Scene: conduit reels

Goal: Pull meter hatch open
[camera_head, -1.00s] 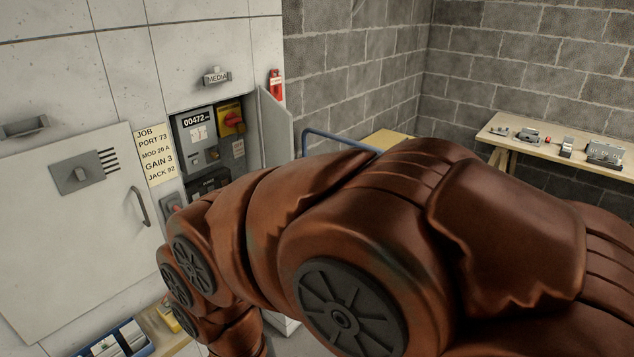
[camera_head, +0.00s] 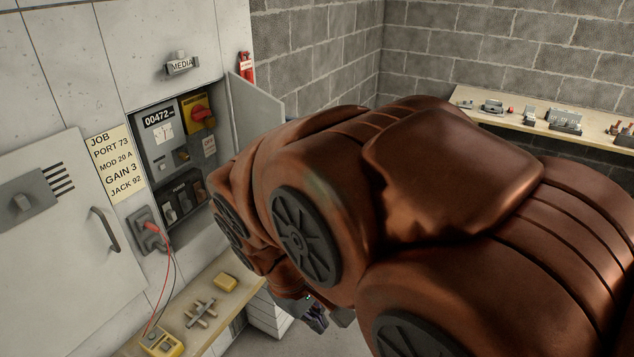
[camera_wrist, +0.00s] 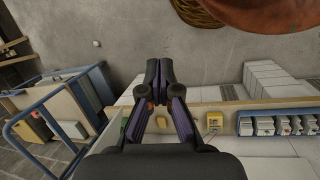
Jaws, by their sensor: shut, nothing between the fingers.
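The meter hatch (camera_head: 256,108) is a pale grey door standing swung open at the right side of a wall recess. Inside the recess sits the meter (camera_head: 158,118) reading 00472, beside a red rotary switch on a yellow plate (camera_head: 201,114). My arm covers the lower part of the hatch. My gripper (camera_head: 318,318) shows only in part, low beneath my arm and apart from the hatch. In the wrist view my gripper (camera_wrist: 158,68) has its fingers together and empty; the hatch is not recognisable there.
A closed door with a bar handle (camera_head: 104,229) is left of the recess. A grey socket with a red plug (camera_head: 149,231) has leads down to a yellow tester (camera_head: 161,342) on a bench. The wrist view shows a blue-railed cart (camera_wrist: 58,118) and a blue tray (camera_wrist: 276,122) of modules.

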